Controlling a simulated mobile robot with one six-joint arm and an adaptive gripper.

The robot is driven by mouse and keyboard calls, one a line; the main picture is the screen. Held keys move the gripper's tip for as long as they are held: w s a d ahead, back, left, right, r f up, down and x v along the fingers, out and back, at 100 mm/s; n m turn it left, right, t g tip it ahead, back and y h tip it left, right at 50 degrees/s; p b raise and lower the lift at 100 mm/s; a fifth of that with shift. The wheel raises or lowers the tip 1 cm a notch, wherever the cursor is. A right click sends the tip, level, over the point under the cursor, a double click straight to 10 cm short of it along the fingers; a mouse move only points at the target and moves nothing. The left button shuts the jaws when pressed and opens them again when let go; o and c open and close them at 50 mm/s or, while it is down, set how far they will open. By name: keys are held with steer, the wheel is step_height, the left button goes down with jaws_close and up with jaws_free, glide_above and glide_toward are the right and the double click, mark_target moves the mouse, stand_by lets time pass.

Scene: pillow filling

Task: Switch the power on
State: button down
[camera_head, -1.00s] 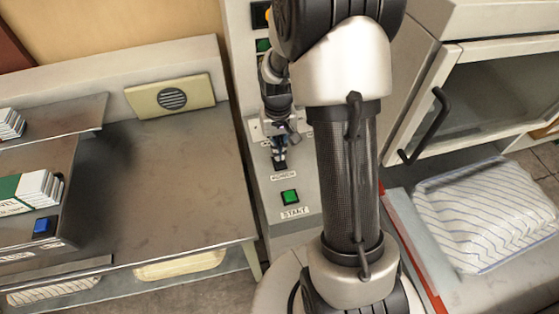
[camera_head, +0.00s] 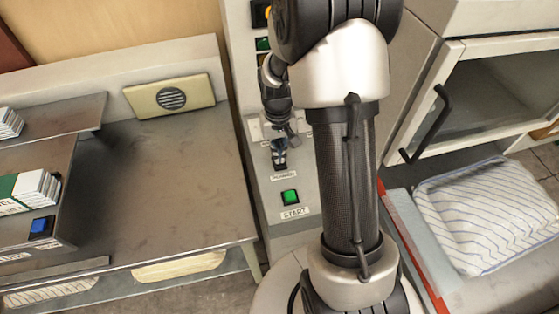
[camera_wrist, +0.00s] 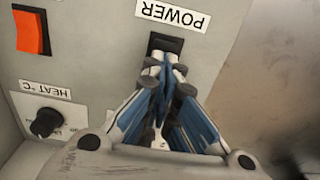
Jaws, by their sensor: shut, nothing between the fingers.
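The power switch (camera_wrist: 165,45) is a small black rocker on a grey panel, beside a white POWER label (camera_wrist: 172,13) that reads upside down in the wrist view. My gripper (camera_wrist: 163,70) is shut and empty, its blue-faced fingers meeting right at the switch's edge and covering part of it. I cannot tell whether the tips touch the rocker or which way it is set. In the head view my gripper (camera_head: 279,152) is at the panel, just above the POWER label (camera_head: 284,176), and the switch is mostly hidden.
A green START button (camera_head: 290,197) sits below on the panel. An orange-red switch (camera_wrist: 31,33) and a HEAT knob (camera_wrist: 46,122) are near my fingers. A metal table (camera_head: 165,180) stands left; a striped pillow (camera_head: 490,215) lies right, below a glass-fronted cabinet (camera_head: 490,90).

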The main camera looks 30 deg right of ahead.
steer(key=shift+f, duration=0.2)
steer(key=shift+r, duration=0.1)
steer(key=shift+r+p, duration=2.8)
steer(key=shift+r, duration=0.7)
step_height(320, 180, up, 6)
glide_above(273, 166)
steer(key=s+a+r+n+t, duration=0.2)
steer(key=s+a+r, duration=0.35)
steer(key=r, duration=0.45)
steer(key=s+a+r+t, duration=0.1)
steer(key=s+a+r, duration=0.1)
steer(key=s, duration=0.4)
steer(key=s+a+r+n+t, duration=0.1)
steer(key=s+a+r, duration=0.1)
steer(key=s, duration=0.5)
steer(key=shift+a+r+t, duration=0.3)
steer(key=shift+r, duration=0.55)
